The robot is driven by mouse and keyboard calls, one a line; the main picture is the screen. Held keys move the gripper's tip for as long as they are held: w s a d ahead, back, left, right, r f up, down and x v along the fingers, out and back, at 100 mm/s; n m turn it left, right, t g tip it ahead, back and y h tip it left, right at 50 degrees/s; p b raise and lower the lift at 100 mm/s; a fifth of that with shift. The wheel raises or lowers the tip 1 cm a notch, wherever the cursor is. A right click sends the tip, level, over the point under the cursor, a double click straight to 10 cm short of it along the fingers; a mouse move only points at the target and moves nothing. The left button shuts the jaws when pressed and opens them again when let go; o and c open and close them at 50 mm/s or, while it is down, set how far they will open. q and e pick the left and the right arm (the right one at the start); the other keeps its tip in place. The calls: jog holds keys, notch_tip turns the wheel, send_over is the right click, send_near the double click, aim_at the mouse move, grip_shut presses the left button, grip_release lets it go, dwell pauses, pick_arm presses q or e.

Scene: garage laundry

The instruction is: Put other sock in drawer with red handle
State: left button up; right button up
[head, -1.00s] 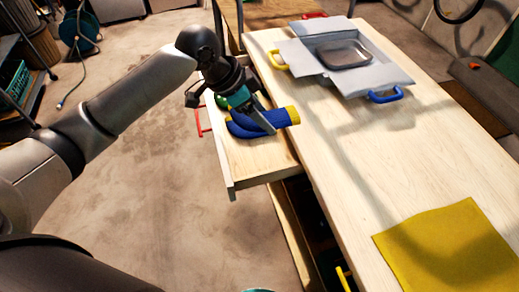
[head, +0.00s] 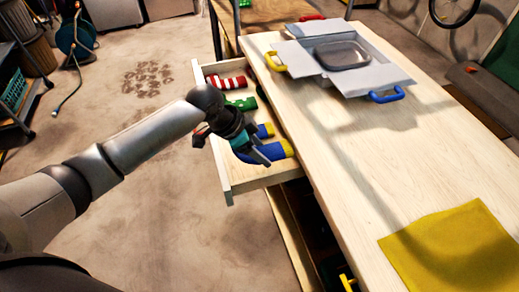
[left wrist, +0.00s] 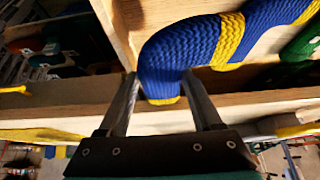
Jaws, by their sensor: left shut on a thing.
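My left gripper (head: 262,156) is over the open wooden drawer (head: 228,186). It is shut on a blue sock (head: 274,150) with a yellow cuff. In the left wrist view this blue sock (left wrist: 178,55) curves away from between the fingers, its yellow tip low between them. Another blue and yellow sock (head: 265,131) lies just behind it, partly hidden by the gripper. A green sock (head: 242,104) and a red and white striped sock (head: 227,83) lie further back in the drawer. The drawer's red handle (head: 199,137) is mostly hidden by my arm. My right gripper is not in view.
The wooden table (head: 350,190) stands right of the drawer. Floor left of the drawer is clear.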

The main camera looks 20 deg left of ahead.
pick_arm(q)
jog(key=shift+f, duration=0.55)
jog(key=o, duration=1.3)
jog(key=shift+o, duration=0.2)
jog(key=shift+r, duration=0.35)
jog(key=p+v, duration=0.3)
jog(key=v, duration=0.9)
jog(key=shift+r, duration=0.25)
